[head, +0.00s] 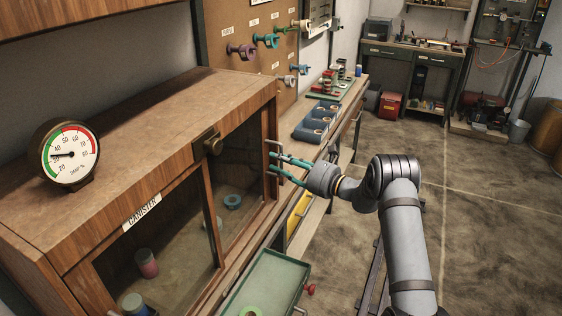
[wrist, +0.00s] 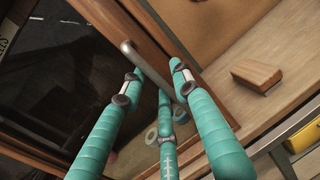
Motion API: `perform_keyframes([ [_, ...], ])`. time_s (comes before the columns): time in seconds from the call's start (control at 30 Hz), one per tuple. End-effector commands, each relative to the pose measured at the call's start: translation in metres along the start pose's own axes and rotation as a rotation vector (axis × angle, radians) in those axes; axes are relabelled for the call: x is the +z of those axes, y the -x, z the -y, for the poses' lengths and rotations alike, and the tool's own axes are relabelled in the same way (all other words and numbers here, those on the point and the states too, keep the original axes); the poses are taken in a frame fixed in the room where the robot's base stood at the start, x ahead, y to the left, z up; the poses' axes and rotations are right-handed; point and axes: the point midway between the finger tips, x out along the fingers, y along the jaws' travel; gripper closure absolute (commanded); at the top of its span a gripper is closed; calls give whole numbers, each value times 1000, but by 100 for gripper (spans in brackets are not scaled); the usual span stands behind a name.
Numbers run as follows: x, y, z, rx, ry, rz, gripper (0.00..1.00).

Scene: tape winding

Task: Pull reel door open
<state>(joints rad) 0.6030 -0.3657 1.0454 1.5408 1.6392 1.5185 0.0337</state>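The reel door is the right-hand glass door of the wooden cabinet (head: 180,95), with a wooden frame (head: 272,130). It looks closed. A pale metal bar handle (head: 274,150) stands off its right edge. In the wrist view the handle (wrist: 136,54) runs slantwise between my finger ends. My gripper (head: 279,167) has teal fingers, spread apart and reaching to the handle from the right. They also show in the wrist view (wrist: 157,78), on either side of the bar. I cannot tell whether any finger touches it. Inside the cabinet a teal tape roll (head: 232,201) shows through the glass.
A gauge (head: 69,155) stands on the cabinet, which carries a CANISTER label (head: 142,211). A green tray or drawer (head: 262,286) juts out below the cabinet. A wooden block (wrist: 257,74) lies on the bench right of the door. The floor (head: 490,210) at right is clear.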

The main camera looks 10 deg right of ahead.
Motion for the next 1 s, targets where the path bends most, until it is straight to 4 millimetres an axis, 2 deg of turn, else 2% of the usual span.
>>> perform_keyframes([
  [0.1,0,0,0,0,0,0,71],
  [0.6,0,0,0,0,0,-1,100],
  [1.0,-1,1,0,-1,0,-1,100],
])
